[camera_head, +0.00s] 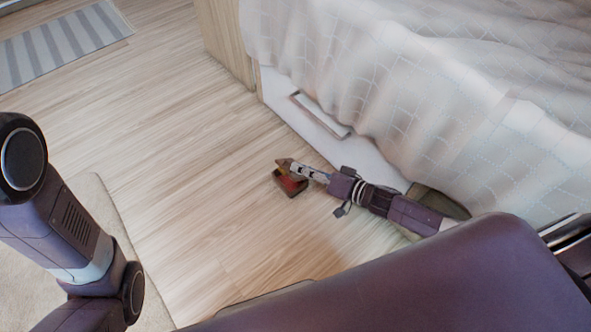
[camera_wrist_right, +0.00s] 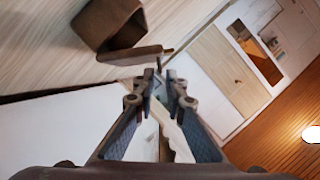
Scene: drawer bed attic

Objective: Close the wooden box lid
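A small brown wooden box (camera_head: 291,186) with a reddish inside sits on the floor near the bed. Its lid (camera_head: 283,163) stands open at the box's far edge, close to my right fingertips. In the right wrist view the box (camera_wrist_right: 108,22) is at the upper left, with its dark opening visible, and the flat lid (camera_wrist_right: 128,55) sticks out from it towards the gripper. My right gripper (camera_wrist_right: 160,76) has a narrow gap between its fingertips, with nothing held. The tips are just beside the lid's end; whether they touch it is unclear. My left gripper is outside the views.
The bed with a white cover (camera_head: 440,70) and a drawer front (camera_head: 330,135) with a handle stands right beside my right arm. Bare wooden floor (camera_head: 170,120) is clear left of the box. A striped rug (camera_head: 60,45) lies far left.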

